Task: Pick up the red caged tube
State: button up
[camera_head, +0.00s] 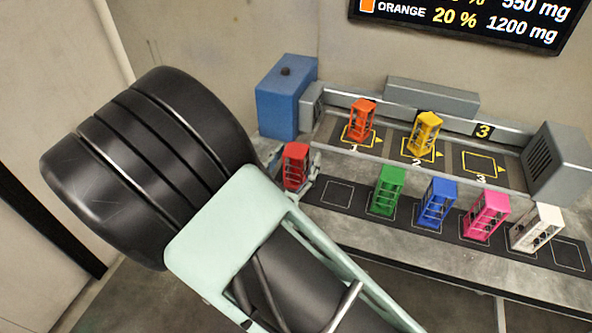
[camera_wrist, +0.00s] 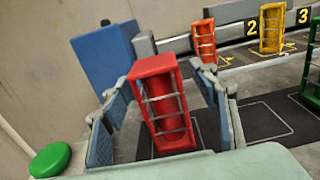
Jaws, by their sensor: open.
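The red caged tube (camera_wrist: 163,105) stands upright between the two fingers of my gripper (camera_wrist: 161,84) in the wrist view. It has a solid red top and silvery bars across its open side. My gripper is open, with one finger to the left and one to the right of the tube. A gap shows on both sides near the tube's top; contact lower down is hard to tell.
Green (camera_head: 387,190), blue (camera_head: 436,203), pink (camera_head: 484,215) and white (camera_head: 536,227) caged tubes stand rightward along the front mat. Orange (camera_head: 361,120) and yellow (camera_head: 424,134) ones occupy slots 1 and 2; slot 3 (camera_head: 482,163) is empty. A blue box (camera_head: 285,98) stands behind the red tube.

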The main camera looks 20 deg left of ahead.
aim_at(296, 150)
jog(key=shift+c, duration=0.6)
jog(key=c, duration=1.3)
jog(key=shift+r, duration=0.15)
jog(key=shift+c, duration=0.2)
jog(key=shift+r, duration=0.45)
notch_tip(296, 150, up, 2)
jog(key=shift+r+p, duration=0.15)
jog(key=shift+p, duration=0.2)
jog(key=s+d+r+p, duration=0.6)
jog(key=s+r+p, duration=0.3)
jog(key=s+p, duration=0.3)
jog(key=p, duration=0.2)
jog(key=shift+s+r+p, duration=0.25)
jog(key=shift+r+p, duration=0.05)
jog(key=shift+p, duration=0.05)
jog(key=shift+s, duration=0.15)
